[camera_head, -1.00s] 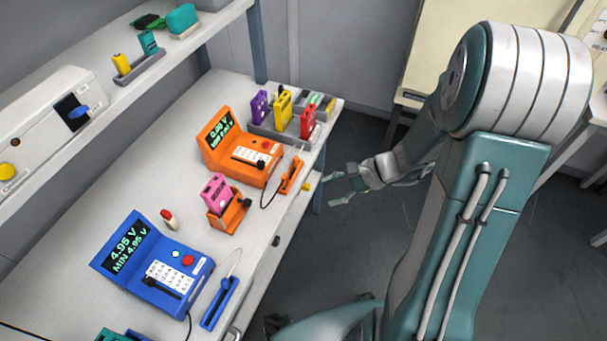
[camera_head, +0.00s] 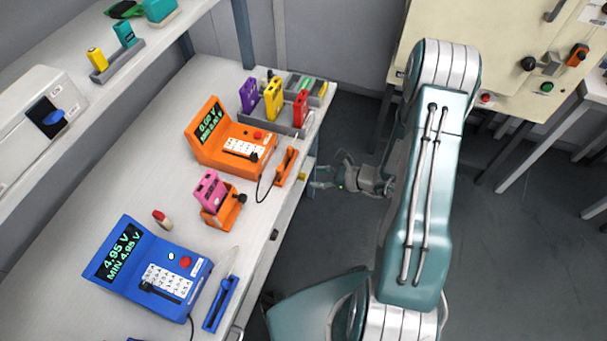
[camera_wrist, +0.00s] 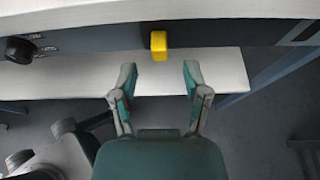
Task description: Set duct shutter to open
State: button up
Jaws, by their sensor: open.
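A yellow handle (camera_wrist: 158,45) sticks out from the dark front below the bench top in the wrist view. I cannot tell for sure that it belongs to the duct shutter, or which way it is set. My gripper (camera_wrist: 159,78) is open and empty, its two fingertips either side of the handle's line but short of it, not touching. In the head view my gripper (camera_head: 317,177) is off the bench's right edge, level with the orange meter.
A dark round knob (camera_wrist: 18,50) is left of the handle. The bench holds an orange meter (camera_head: 205,150), a blue meter (camera_head: 180,262) and coloured pouch cells. A white box (camera_head: 20,150) with a blue lever is on the shelf. Open floor lies right of the bench.

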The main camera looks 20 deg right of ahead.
aim_at(303, 175)
jog(key=x, duration=0.5)
jog(key=shift+a, duration=0.1)
jog(key=shift+c, duration=0.3)
